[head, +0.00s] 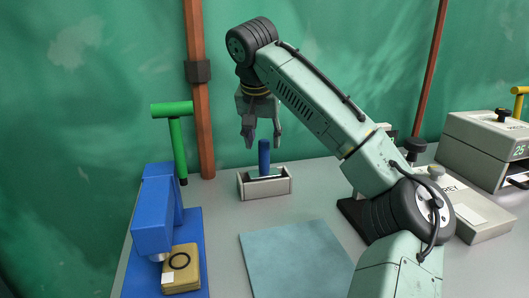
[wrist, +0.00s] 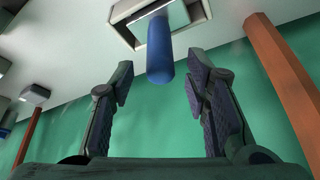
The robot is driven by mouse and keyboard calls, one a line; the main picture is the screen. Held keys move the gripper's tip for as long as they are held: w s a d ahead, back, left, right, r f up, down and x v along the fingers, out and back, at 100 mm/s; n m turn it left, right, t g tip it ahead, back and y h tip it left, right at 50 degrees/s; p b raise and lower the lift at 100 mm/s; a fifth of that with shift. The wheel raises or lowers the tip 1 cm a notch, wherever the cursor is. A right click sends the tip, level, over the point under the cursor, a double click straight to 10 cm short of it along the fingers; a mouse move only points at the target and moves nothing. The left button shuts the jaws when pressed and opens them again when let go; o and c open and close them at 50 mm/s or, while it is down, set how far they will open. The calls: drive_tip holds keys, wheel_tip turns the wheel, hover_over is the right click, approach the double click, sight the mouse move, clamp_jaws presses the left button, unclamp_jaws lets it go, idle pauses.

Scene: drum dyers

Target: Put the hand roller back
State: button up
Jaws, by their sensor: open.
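The hand roller, as far as I can tell, is the piece with the upright blue handle (head: 264,157), standing in a small grey open box (head: 265,192) near the back of the table. Its lower part is hidden in the box. My gripper (head: 263,143) hangs just above the handle, fingers pointing down. In the wrist view the blue handle (wrist: 160,50) lies between and beyond the fingertips of my open gripper (wrist: 160,82), not touched by either finger. The grey box (wrist: 120,12) shows behind it.
A blue press (head: 158,215) with a green lever (head: 177,140) stands at the left, a tan block (head: 181,272) at its foot. A teal mat (head: 295,260) lies in front. Grey devices (head: 485,145) stand at the right. A brown post (head: 198,100) rises behind.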

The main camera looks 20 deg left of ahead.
drive_tip(key=shift+v, duration=2.75)
